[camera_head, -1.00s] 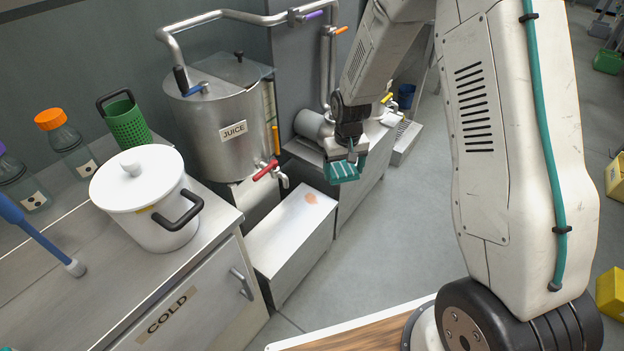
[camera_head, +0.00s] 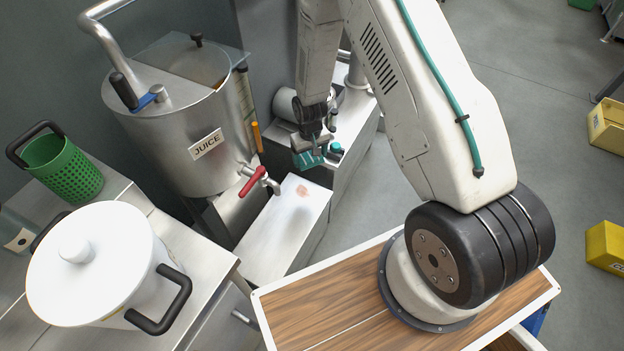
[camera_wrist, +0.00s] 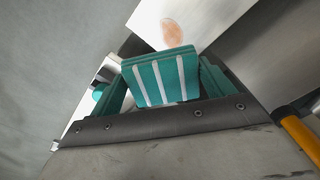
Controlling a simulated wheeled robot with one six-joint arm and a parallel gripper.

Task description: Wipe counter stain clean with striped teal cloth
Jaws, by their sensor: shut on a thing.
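My gripper (camera_head: 312,150) is shut on the striped teal cloth (camera_head: 308,158). In the wrist view the folded cloth (camera_wrist: 162,78) shows white stripes between the jaws. The orange-brown stain (camera_head: 302,191) lies on the far part of the low metal counter (camera_head: 272,238), below the juice tank's tap. The stain also shows in the wrist view (camera_wrist: 172,32), just beyond the cloth. The cloth is held above and a little beyond the stain in the head view, apart from it.
The juice tank (camera_head: 185,125) with its red-handled tap (camera_head: 252,181) stands left of the low counter. A white lidded pot (camera_head: 90,262) and a green perforated basket (camera_head: 66,168) stand on the left counter. Open floor lies to the right, with yellow bins (camera_head: 606,246).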

